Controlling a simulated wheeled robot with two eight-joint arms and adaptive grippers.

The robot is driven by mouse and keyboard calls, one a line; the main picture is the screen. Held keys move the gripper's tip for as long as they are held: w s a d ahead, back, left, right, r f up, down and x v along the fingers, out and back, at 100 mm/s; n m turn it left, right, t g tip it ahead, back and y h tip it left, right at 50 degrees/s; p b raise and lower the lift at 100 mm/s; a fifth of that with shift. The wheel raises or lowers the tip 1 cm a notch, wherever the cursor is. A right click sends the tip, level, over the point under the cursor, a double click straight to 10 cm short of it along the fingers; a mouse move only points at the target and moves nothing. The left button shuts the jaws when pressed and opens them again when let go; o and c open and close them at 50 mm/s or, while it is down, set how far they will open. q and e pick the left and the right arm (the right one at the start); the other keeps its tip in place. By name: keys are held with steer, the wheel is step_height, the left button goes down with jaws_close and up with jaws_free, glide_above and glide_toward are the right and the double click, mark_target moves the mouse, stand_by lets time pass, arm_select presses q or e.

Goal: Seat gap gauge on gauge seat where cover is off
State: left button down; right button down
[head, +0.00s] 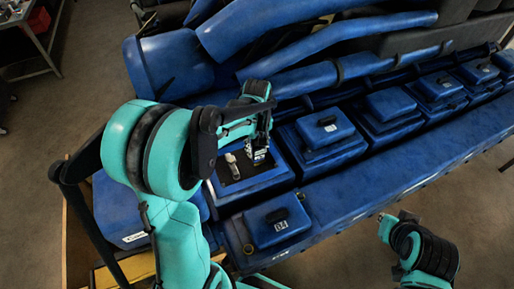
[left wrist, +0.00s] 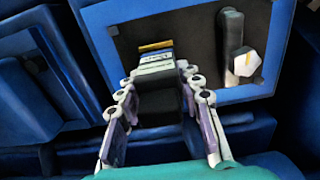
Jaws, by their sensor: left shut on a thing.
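The gap gauge (head: 257,154), a small pale block with dark markings, is between the fingers of my left gripper (head: 259,139). In the left wrist view the gripper (left wrist: 160,80) is shut on the gauge (left wrist: 155,64), which has a yellowish strip on its far edge. The gauge is over the left part of a dark opening (left wrist: 196,50) with a blue rim. I cannot tell whether it touches the surface below; the seat under it is hidden. A removed blue cover marked 04 (head: 280,222) lies in front of the open housing (head: 282,176).
A dark lever (left wrist: 231,35) with a pale hexagonal nut (left wrist: 243,65) stands in the opening, right of the gauge. Covered blue housings (head: 322,131) line up to the right. Large blue pipes (head: 270,22) run behind. Part of my right arm shows at lower right.

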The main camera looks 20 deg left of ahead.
arm_select(q)
steer(key=c, duration=0.9)
jaws_free()
step_height(320, 180, up, 12)
